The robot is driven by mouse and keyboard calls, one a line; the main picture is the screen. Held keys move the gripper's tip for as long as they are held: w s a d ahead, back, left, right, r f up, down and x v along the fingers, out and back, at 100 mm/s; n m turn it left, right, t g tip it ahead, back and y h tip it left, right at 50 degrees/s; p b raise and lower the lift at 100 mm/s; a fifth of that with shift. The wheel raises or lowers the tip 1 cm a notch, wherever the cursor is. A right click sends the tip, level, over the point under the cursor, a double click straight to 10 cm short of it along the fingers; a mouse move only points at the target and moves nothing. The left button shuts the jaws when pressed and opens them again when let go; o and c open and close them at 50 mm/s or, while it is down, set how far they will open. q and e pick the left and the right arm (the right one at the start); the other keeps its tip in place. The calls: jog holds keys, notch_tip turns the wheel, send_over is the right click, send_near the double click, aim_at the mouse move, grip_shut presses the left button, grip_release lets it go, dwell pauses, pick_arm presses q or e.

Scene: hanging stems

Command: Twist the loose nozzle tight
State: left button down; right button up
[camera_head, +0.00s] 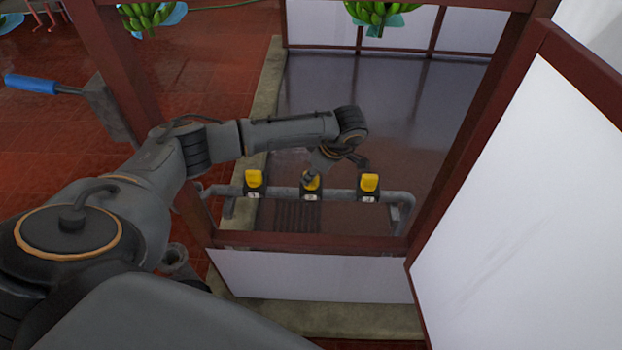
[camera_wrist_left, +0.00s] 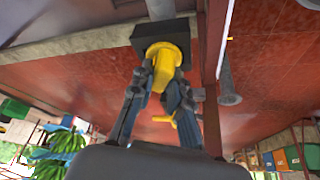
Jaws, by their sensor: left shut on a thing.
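Three yellow nozzles sit in dark fittings along a grey pipe (camera_head: 340,194): a left one (camera_head: 255,179), a middle one (camera_head: 312,183) and a right one (camera_head: 369,183). In the left wrist view the fingers of my left gripper (camera_wrist_left: 160,84) are closed around the yellow nozzle (camera_wrist_left: 163,57), which sits against a dark block (camera_wrist_left: 165,33). Another small yellow piece (camera_wrist_left: 171,119) shows beyond the fingers. Any gap between nozzle and fitting is hard to tell. My right gripper is out of view.
Dark red posts and a low white panel (camera_head: 310,276) frame the pipe. A large white panel (camera_head: 520,200) stands close on the right. A blue-handled tool (camera_head: 35,84) is at the left. Green banana bunches (camera_head: 378,14) hang at the back.

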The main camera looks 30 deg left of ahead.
pick_arm(q)
jog(key=shift+n+g, duration=0.5)
jog(key=shift+n, duration=0.6)
jog(key=n, duration=0.2)
jog(key=shift+n+g+h, duration=0.3)
jog(key=shift+g, duration=0.1)
jog(key=shift+b, duration=0.3)
jog(key=shift+n+g, duration=0.4)
jog(key=shift+n, duration=0.5)
jog(key=c, duration=0.8)
grip_release()
jog(key=shift+o, duration=0.2)
